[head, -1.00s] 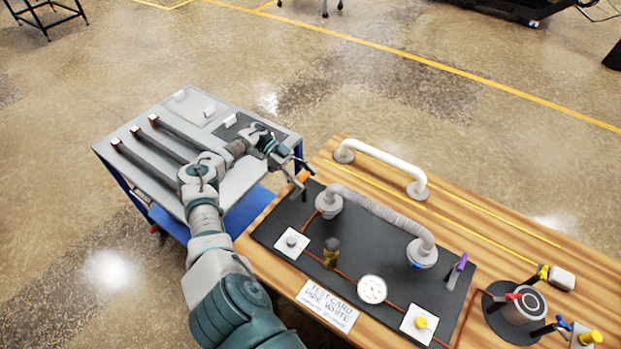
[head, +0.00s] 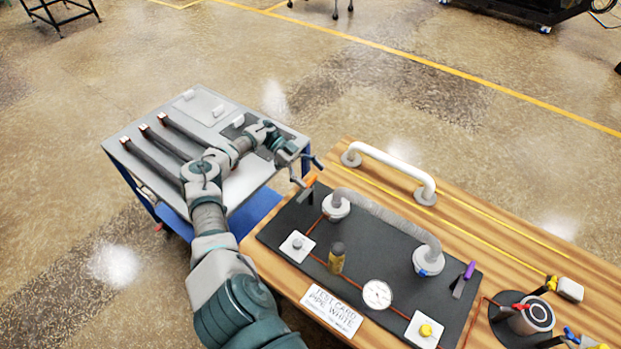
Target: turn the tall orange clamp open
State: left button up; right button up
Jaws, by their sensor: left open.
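The tall orange clamp (head: 311,182) stands at the far left corner of the black board (head: 285,222). Its orange handle shows, and its dark lower part is beside it. My left gripper (head: 308,170) is open, with its fingers close to the clamp's handle on the near-left and far sides. I cannot tell whether they touch it. Nothing shows held in the gripper. My right gripper is out of view.
A ribbed grey hose (head: 385,215) arches over the board near the clamp. A purple clamp (head: 463,280) stands at the board's right end. A white pipe (head: 395,170) lies behind. The grey cart (head: 140,135) on the left holds several dark bars.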

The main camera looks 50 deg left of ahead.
aim_at(311, 178)
pick_arm(q)
notch_tip(311, 178, up, 8)
jog(key=shift+w+a, duration=0.1)
dwell(0.6)
